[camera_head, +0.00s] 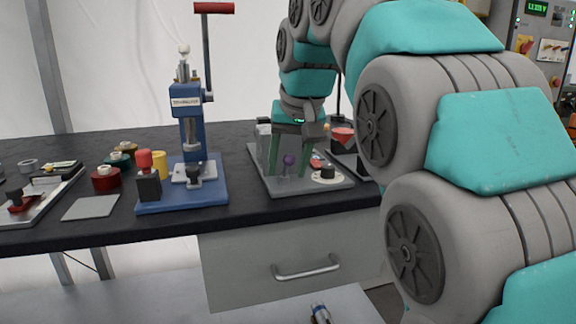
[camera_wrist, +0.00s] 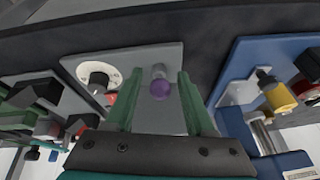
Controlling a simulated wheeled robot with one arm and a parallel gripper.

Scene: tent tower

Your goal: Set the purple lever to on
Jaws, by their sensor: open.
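The purple lever (camera_head: 289,160) has a round purple knob and stands on a grey panel (camera_head: 312,184) on the black bench. In the wrist view the purple knob (camera_wrist: 161,89) sits on a short grey stem, between the two green fingers. My gripper (camera_head: 288,174) is open and points down over the panel, with one finger on each side of the lever. In the wrist view my gripper (camera_wrist: 161,73) shows gaps between the knob and both fingers. No on or off marking is readable.
On the same panel is a black knob on a pale round dial (camera_head: 327,176), right of the lever. A blue press (camera_head: 190,110) with a red-handled arm stands to the left. Below is a drawer handle (camera_head: 306,268).

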